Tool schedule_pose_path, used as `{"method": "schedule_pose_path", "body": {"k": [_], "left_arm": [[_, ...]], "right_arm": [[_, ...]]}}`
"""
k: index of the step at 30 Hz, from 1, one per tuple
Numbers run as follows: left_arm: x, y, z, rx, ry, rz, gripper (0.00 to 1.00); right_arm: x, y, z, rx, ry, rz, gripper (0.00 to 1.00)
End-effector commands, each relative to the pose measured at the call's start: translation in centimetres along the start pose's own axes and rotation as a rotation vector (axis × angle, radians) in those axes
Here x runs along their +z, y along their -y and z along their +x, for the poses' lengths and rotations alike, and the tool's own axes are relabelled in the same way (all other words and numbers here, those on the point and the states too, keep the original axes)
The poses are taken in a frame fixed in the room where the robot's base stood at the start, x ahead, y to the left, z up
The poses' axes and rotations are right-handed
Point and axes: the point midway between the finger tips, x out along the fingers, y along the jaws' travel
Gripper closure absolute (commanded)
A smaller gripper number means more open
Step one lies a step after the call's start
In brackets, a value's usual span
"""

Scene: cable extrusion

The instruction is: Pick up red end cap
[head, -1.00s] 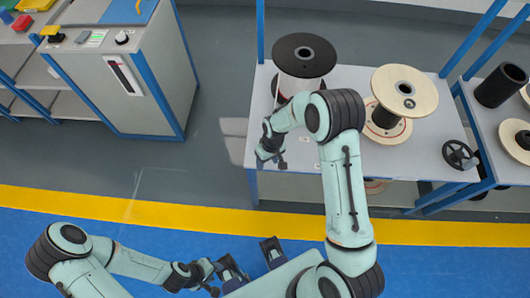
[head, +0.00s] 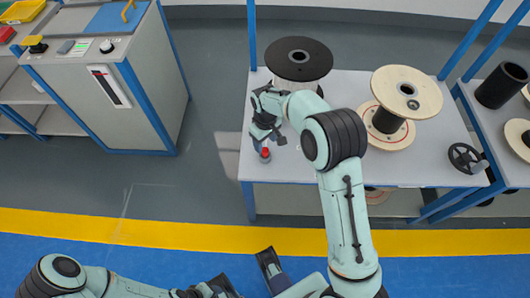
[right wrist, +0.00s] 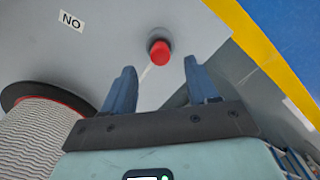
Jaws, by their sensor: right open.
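The red end cap (head: 265,152) sits near the front left corner of the grey table (head: 300,172). It also shows in the right wrist view (right wrist: 160,53) as a red cap with a dark base. My right gripper (head: 266,135) is at the table's left side, close behind the cap. In the right wrist view its two blue fingers (right wrist: 158,82) are apart and empty, and the cap lies beyond their tips, between their lines. My left gripper (head: 222,287) is low at the bottom edge of the head view, partly cut off, and its jaws are unclear.
A dark-flanged spool (head: 299,55) stands at the table's back left, near my right arm. A wooden spool (head: 405,92) and a black handwheel (head: 465,157) stand to the right. A grey cabinet (head: 105,95) is at left. A "NO" label (right wrist: 71,20) lies on the table.

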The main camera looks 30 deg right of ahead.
Motion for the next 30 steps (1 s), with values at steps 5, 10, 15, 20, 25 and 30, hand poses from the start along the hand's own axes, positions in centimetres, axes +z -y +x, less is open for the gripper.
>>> {"method": "schedule_pose_path", "body": {"k": [5,10,15,20,25,30], "left_arm": [[-0.1,0.0,0.2,0.001,-0.003,0.000,0.57],[-0.4,0.1,0.6,0.002,-0.010,0.001,0.57],[-0.5,0.1,0.7,0.003,-0.013,0.001,0.57],[-0.5,0.1,0.7,0.003,-0.012,0.001,0.57],[-0.4,0.1,0.7,0.003,-0.012,0.001,0.57],[-0.4,0.1,0.7,0.003,-0.012,0.001,0.57]], "right_arm": [[0.0,0.0,1.6,0.000,0.003,0.000,0.42],[0.0,0.0,4.3,0.000,0.004,0.000,0.42],[0.0,0.0,5.3,0.000,0.000,0.001,0.42],[0.0,0.0,5.2,0.000,0.000,0.001,0.48],[0.0,0.0,5.2,0.000,0.000,0.000,1.00],[0.0,0.0,5.2,0.000,0.000,0.000,1.00]]}}
